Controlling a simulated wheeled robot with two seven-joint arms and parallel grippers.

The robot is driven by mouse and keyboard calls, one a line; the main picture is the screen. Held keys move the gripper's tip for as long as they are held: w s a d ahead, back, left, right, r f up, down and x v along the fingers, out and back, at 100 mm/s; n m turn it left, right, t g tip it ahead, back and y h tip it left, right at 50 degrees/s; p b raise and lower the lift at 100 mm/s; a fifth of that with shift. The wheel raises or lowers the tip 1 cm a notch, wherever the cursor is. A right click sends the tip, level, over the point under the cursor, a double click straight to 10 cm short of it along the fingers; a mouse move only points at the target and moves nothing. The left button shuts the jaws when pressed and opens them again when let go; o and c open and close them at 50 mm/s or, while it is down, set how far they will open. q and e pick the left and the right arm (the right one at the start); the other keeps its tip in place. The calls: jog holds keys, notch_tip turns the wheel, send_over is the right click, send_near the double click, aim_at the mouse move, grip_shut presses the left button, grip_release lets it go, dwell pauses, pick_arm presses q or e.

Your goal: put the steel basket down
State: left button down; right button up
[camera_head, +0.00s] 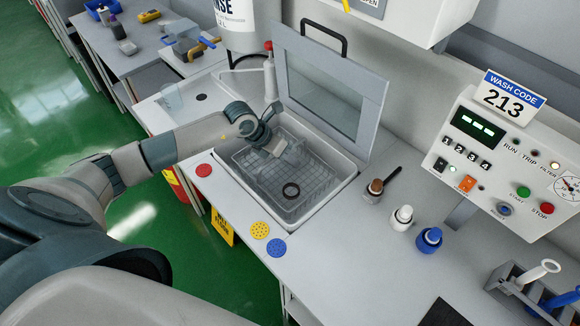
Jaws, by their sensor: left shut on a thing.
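The steel basket (312,172), a grey wire mesh tray, sits low inside the white-rimmed wash basin (333,197). A dark ring (291,190) shows within the basket's outline. My left gripper (279,148) reaches in from the left and is shut at the basket's far left part. The gripper hides the exact grip point. I cannot tell whether the basket touches the basin floor. My right gripper is not in view.
The basin's windowed lid (330,85) stands open behind it. Coloured discs (260,230) lie in front. The control panel (510,165) is at the right. The front counter (345,270) has free room.

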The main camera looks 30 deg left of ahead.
aim_at(283, 166)
pick_arm(q)
jog(key=shift+f, duration=0.4)
jog(key=shift+f+p, duration=0.7)
jog(key=shift+f, duration=0.95)
jog(key=c, duration=1.8)
grip_release()
jog(key=shift+c, duration=0.2)
